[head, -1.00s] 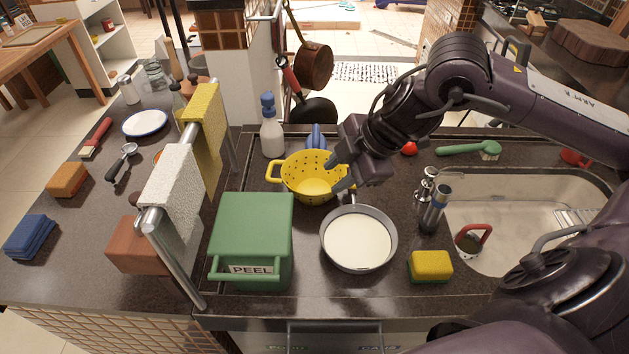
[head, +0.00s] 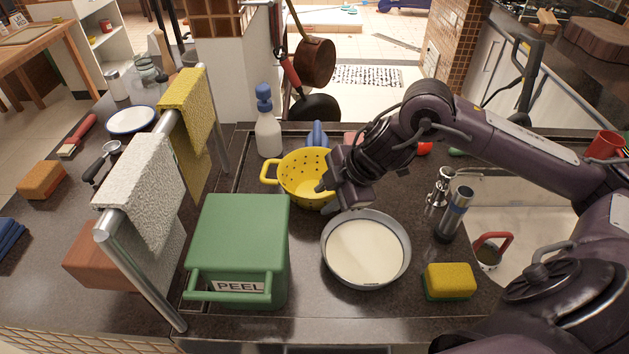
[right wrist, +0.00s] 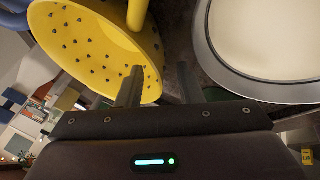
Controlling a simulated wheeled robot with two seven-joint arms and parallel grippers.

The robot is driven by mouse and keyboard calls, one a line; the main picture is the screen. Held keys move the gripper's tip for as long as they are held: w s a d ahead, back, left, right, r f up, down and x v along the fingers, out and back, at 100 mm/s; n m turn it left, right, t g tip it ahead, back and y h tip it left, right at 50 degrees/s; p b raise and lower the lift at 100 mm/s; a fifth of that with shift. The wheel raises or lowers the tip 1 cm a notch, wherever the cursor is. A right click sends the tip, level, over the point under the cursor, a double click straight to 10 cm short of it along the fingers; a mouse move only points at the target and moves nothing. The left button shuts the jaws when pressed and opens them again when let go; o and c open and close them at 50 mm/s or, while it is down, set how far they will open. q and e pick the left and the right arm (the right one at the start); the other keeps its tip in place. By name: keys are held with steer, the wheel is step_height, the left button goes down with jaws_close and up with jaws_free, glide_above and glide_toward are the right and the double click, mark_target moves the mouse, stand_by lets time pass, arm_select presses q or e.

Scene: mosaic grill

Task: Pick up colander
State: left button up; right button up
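The yellow colander (head: 296,178), dotted with holes, stands upright on the dark counter, behind the white-filled pan. Its left loop handle shows in the head view; its right side is hidden behind my right gripper (head: 328,196). In the right wrist view the colander (right wrist: 85,40) fills the upper left. There my right gripper (right wrist: 158,88) has its fingers apart, one overlapping the colander's inside and one outside near the pan, with the rim between them. I cannot tell whether either finger touches it. My left gripper is not in view.
The pan (head: 366,250) sits close in front of the gripper. A green PEEL box (head: 240,245) stands front left, a white bottle (head: 268,130) behind left, and a blue item (head: 317,135) right behind the colander. A towel rail (head: 140,270) stands at left.

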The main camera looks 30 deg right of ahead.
steer(key=shift+x, duration=1.3)
jaws_close()
